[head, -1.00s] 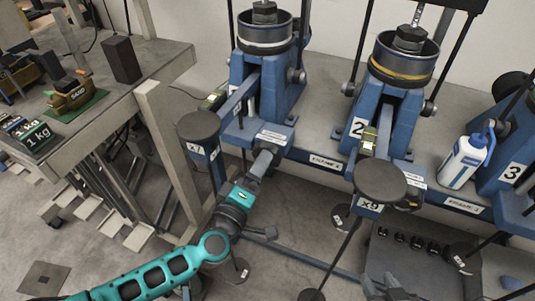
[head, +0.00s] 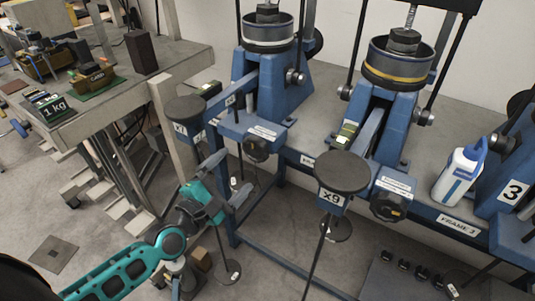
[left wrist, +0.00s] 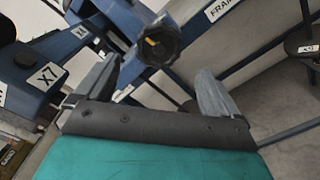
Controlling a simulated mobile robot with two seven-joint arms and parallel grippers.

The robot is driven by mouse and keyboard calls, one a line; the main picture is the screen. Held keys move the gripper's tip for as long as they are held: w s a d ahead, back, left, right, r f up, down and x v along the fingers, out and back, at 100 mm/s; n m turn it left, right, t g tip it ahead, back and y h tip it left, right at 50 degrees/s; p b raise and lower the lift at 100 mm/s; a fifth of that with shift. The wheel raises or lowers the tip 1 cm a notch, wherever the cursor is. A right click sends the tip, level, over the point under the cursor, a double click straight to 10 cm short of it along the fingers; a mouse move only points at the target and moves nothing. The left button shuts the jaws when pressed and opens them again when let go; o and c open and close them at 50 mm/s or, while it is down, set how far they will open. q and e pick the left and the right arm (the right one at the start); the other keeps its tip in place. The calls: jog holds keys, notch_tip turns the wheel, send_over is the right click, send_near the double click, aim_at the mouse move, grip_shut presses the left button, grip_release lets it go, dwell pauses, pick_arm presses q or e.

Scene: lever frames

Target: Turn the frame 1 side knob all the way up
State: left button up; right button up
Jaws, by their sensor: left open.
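The frame 1 side knob (head: 257,148) is a dark, lobed knob on the front of the left blue lever frame (head: 285,85), below a white label. In the left wrist view the knob (left wrist: 160,45) shows a small yellow mark on its face, and it lies just beyond the gap between the fingers. My left gripper (head: 235,172), on its teal arm, is below and left of the knob in the head view. It is open and empty, with its fingers apart and clear of the knob. The left wrist view shows both grey fingers (left wrist: 160,68) spread. My right gripper is out of view.
A round dark pan marked X7 (head: 186,108) stands close left of the knob, with another marked X9 (head: 342,170) to the right. Frame 2 has its own knob (head: 389,206). A white bottle (head: 460,175) stands near frame 3. A side table (head: 165,55) stands left.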

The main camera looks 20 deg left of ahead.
aim_at(254, 153)
pick_arm(q)
jog(key=w, duration=0.6)
jog(key=w+d, duration=0.1)
jog(key=w, duration=0.2)
jog(key=shift+w+b, duration=0.3)
jog(key=shift+b, duration=0.05)
jog(key=shift+d+f, duration=0.15)
jog(key=c, duration=1.3)
